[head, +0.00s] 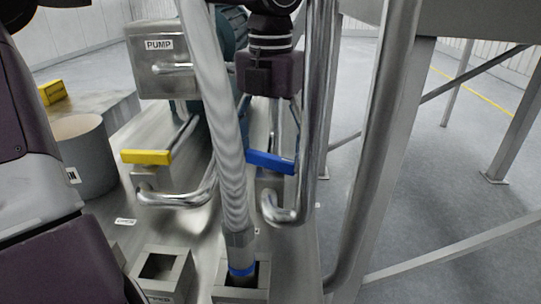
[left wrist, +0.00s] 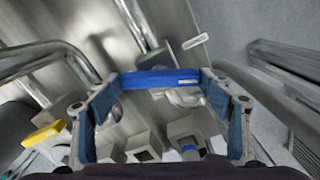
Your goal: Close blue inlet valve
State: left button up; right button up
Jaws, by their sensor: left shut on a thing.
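The blue inlet valve handle (head: 270,162) is a flat blue bar at the middle of the head view, lying crosswise with its right end a little lower. It also shows in the left wrist view (left wrist: 160,79). My left gripper (head: 268,140) reaches down to it from above. In the left wrist view its two fingers (left wrist: 160,86) are at the two ends of the blue bar, shut on it. The valve body under the handle is partly hidden by the ribbed hose. My right gripper is not in view.
A yellow valve handle (head: 146,157) sits to the left. The ribbed hose (head: 222,130) runs down to a blue-banded fitting (head: 240,256), close left of the blue handle. Bent steel pipes and a thick post (head: 383,140) stand to the right. A PUMP box (head: 162,65) is behind.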

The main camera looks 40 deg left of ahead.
aim_at(271, 156)
pick_arm(q)
jog(key=n, duration=0.4)
jog(key=shift+n+b, duration=0.3)
jog(key=shift+n, duration=0.1)
dwell(0.4)
jog(key=o, duration=1.2)
jog(key=shift+c, duration=0.2)
notch_tip(271, 156, up, 12)
jog(key=shift+r, duration=0.1)
